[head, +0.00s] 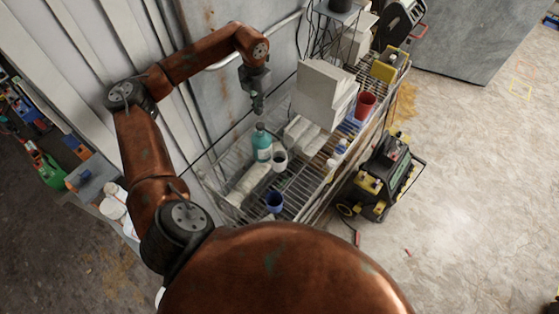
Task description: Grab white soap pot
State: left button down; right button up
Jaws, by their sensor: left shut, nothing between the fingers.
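A small white pot (279,161) stands on the wire shelf (308,188), just right of a teal bottle (262,143). It looks like the white soap pot, but its details are too small to be sure. My left gripper (258,106) hangs pointing down above the back of the shelf, shut and empty. In the picture it is above the teal bottle and up and left of the white pot, apart from both. My right gripper is not in view.
White boxes (324,92) and a red cup (366,105) are towards the far end. A wall panel (205,75) is behind. A black and yellow machine (385,180) stands on the floor.

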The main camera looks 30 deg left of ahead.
aim_at(278, 158)
jog(key=k, duration=1.5)
